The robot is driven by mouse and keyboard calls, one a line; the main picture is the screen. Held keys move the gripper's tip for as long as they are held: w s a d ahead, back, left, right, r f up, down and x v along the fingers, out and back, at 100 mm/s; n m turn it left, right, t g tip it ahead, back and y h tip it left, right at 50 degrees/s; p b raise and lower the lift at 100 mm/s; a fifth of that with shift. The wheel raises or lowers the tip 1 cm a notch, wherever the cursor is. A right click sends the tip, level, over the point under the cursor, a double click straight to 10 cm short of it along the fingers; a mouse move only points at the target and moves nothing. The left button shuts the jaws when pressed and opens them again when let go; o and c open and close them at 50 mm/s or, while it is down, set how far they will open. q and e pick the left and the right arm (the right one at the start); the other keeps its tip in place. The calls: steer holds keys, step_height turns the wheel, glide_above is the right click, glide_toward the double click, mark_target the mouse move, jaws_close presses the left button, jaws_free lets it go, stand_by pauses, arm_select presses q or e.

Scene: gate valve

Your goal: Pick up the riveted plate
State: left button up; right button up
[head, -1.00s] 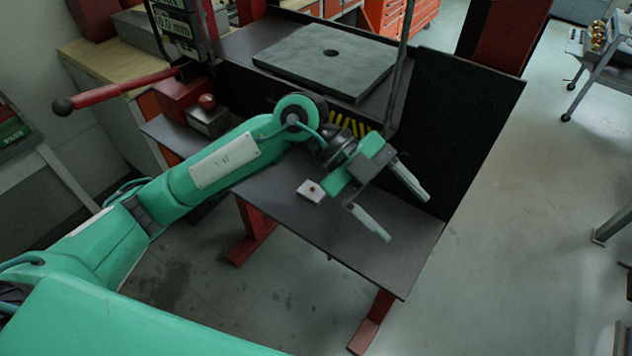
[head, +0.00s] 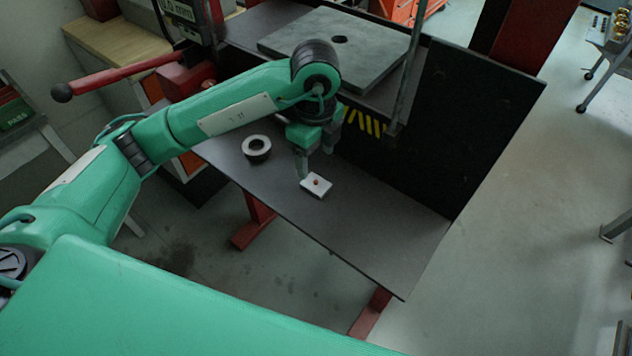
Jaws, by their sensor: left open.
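The riveted plate (head: 309,187) is a small, pale, squarish piece with a reddish rivet on top. It lies flat on the dark shelf (head: 375,235) of the red-framed bench. My left gripper (head: 315,166) points down just above and behind the plate, open, with nothing between its fingers. One fingertip appears close to the plate's far left edge; I cannot tell whether it touches. My right gripper is out of view.
A black ring-shaped part with a pale top (head: 257,148) stands on the shelf to the left. A grey slab with a hole (head: 375,60) sits higher behind my arm. A black upright panel (head: 460,130) closes the right rear. The shelf's front right is clear.

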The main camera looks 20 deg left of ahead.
mark_target(316, 181)
arm_select(q)
step_height(316, 181, down, 3)
steer(key=shift+r, duration=0.2)
steer(key=shift+f+p, duration=0.25)
steer(key=shift+p, duration=0.25)
step_height(316, 181, down, 4)
steer(key=shift+r+p, duration=0.25)
steer(key=shift+p, duration=0.6)
steer(key=shift+f, duration=0.65)
steer(key=c, duration=1.1)
steer(key=shift+c, duration=0.3)
steer(key=shift+r, duration=0.15)
